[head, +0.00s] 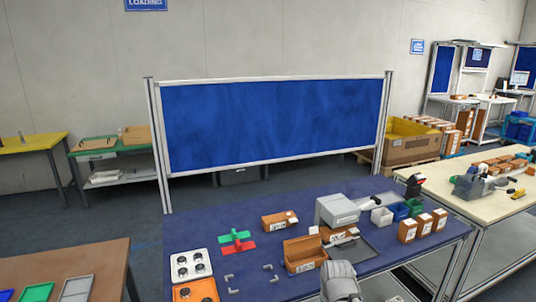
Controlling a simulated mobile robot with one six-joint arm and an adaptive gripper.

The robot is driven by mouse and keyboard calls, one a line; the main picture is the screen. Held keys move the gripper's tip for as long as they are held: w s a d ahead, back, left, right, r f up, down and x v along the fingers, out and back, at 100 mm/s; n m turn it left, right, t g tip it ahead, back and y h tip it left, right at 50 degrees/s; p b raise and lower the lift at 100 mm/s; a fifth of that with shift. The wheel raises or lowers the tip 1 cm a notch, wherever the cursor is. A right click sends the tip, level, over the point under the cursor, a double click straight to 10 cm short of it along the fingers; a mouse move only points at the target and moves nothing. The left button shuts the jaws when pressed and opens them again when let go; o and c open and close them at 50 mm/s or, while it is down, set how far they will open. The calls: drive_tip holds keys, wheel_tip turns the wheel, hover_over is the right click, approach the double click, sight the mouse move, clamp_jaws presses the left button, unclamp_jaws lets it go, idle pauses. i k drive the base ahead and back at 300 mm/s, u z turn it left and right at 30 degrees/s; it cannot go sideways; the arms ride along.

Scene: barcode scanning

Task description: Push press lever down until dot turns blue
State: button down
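A grey box-shaped machine (338,210), which looks like the press, stands on the blue-topped table. A lever-like bar with a dark grip (375,200) sticks out at its right side, slanting up to the right. I cannot make out a dot or its colour at this size. A rounded grey part at the bottom centre looks like a link of my arm. My gripper does not show, so its state and its distance from the lever are hidden.
A blue partition (270,125) stands behind.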

sight(374, 199)
drive_tip(key=z, duration=2.6)
drive_tip(key=i, duration=1.6)
drive_tip(key=z, duration=0.05)
